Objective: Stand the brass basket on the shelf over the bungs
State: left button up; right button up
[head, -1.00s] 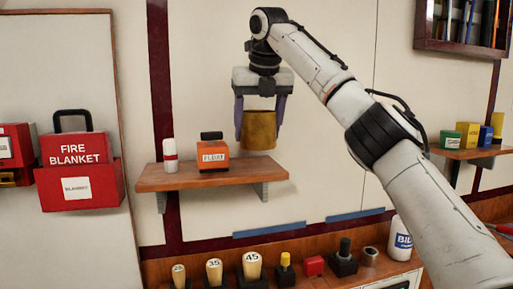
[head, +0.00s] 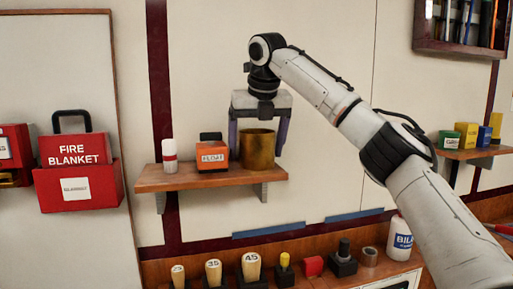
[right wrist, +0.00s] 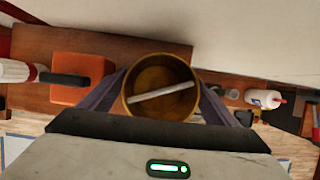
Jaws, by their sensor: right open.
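The brass basket (head: 258,150) stands upright on the right part of the wooden wall shelf (head: 180,182), beside the orange float box. In the right wrist view the basket (right wrist: 135,104) shows from above, with a pale bar slanting across its round mouth. My right gripper (head: 258,146) is open, pointing down, with one finger on each side of the basket; whether they touch it I cannot tell. The bungs (head: 214,272), pale-topped and numbered, stand in a row on the ledge below the shelf. My left gripper is not in view.
On the shelf, the orange float box (head: 213,153) is close to the basket's left, and a white-and-red bottle (head: 169,156) stands further left. Red fire blanket boxes (head: 78,178) hang at left. A second shelf (head: 468,153) with small coloured boxes is at right.

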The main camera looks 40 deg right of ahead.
jog(key=v, duration=1.2)
